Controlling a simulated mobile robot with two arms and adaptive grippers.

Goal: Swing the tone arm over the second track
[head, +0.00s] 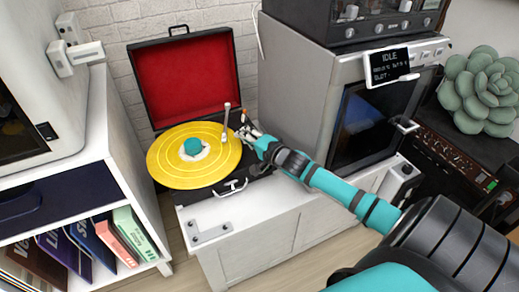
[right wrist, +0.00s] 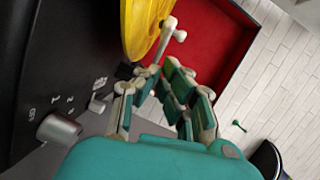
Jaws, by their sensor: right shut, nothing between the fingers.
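The record player is an open black case with a red-lined lid (head: 185,82). A yellow record (head: 172,168) with a teal centre lies on it. The pale tone arm (head: 226,120) is at the record's right edge. My right gripper (head: 246,133) is shut and empty, just right of the tone arm. In the right wrist view, the gripper (right wrist: 163,73) points at the pale tone arm (right wrist: 166,38) beside the yellow record (right wrist: 141,24). I cannot tell whether the fingertips touch it. My left gripper is not in view.
A silver knob (right wrist: 59,130) with printed marks sits on the deck near my right gripper. The player stands on a white cabinet (head: 255,240). A grey machine with a dark window (head: 365,120) stands close on the right, and a white shelf (head: 122,165) stands on the left.

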